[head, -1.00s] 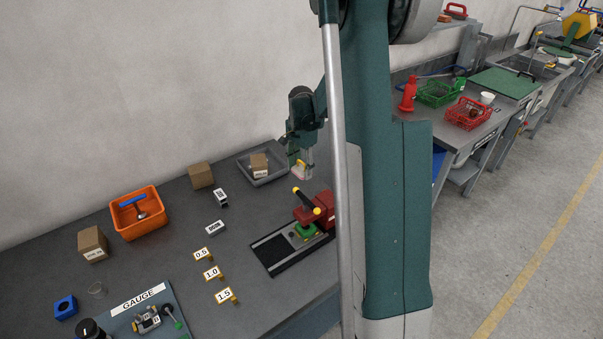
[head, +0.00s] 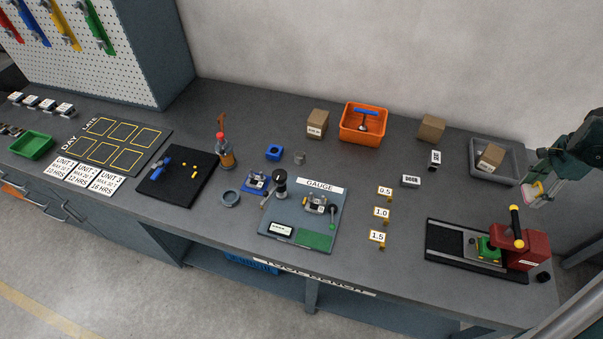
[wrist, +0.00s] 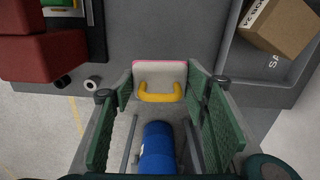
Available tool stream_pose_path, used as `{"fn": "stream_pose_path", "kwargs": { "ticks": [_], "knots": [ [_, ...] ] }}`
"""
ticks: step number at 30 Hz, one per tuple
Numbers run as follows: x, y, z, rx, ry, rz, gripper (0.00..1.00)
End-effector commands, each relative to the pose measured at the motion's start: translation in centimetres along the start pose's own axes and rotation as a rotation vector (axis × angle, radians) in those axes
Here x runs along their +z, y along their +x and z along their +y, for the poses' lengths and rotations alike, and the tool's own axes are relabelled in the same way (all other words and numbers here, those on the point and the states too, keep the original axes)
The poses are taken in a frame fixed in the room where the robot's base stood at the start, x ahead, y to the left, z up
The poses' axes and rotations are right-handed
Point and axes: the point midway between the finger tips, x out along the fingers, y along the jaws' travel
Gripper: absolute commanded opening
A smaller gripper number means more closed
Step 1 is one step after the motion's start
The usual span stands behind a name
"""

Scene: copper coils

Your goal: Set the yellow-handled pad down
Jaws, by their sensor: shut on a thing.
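The yellow-handled pad (wrist: 160,71) is a pale block with a pink edge and a yellow loop handle. In the wrist view it sits between the tips of my gripper (wrist: 161,92), which is shut on it. In the head view, my gripper (head: 533,194) is at the right edge with the pad below its fingers. It is over the bench's right end, between the grey tray and the red press. The exact gap between pad and bench cannot be told.
A grey tray (head: 477,169) with a labelled box (head: 491,157) stands behind. The red press (head: 527,247) with a black-and-yellow lever is in front. The bench centre holds number tags and a gauge board (head: 292,220).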

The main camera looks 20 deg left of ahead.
Motion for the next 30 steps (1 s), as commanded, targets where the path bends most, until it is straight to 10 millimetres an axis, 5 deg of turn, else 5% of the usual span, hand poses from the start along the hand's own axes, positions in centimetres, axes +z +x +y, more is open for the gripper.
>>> {"fn": "stream_pose_path", "kwargs": {
  "ticks": [11, 23, 30],
  "knots": [
    [0.0, -1.6, 0.0, 0.0, 0.0, 0.0, 0.32],
    [0.0, -7.8, 0.0, 0.0, 0.0, 0.0, 0.32],
    [3.3, -8.1, -1.8, 0.0, -0.052, 0.0, 0.32]
  ]
}}
